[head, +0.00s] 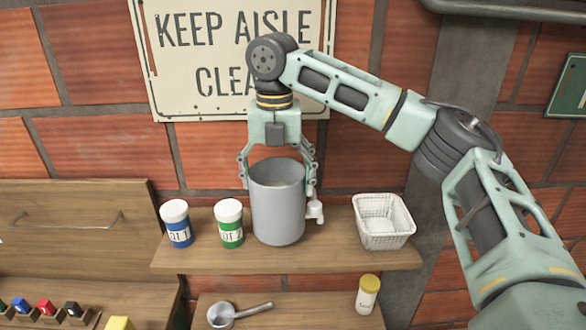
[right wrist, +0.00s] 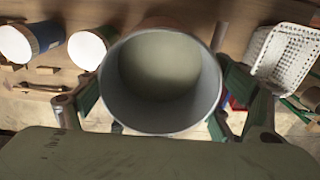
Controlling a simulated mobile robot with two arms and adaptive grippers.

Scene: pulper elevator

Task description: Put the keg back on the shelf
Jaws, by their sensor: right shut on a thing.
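The keg (head: 278,211) is a grey open-topped cylinder with a small white tap (head: 315,211) low on its right side. My right gripper (head: 278,178) comes from above with one finger on each side of the keg and is shut on it. The keg is upright over the wooden shelf (head: 340,257), between a green jar and a white basket. I cannot tell if its base touches the shelf. The right wrist view looks down into the keg (right wrist: 162,78), between the fingers. My left gripper is not in view.
A blue jar (head: 178,226) and a green jar (head: 230,226) stand left of the keg. A white basket (head: 382,224) stands at the right. A lower shelf holds a metal scoop (head: 228,313) and a yellow-lidded jar (head: 367,296). A brick wall is behind.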

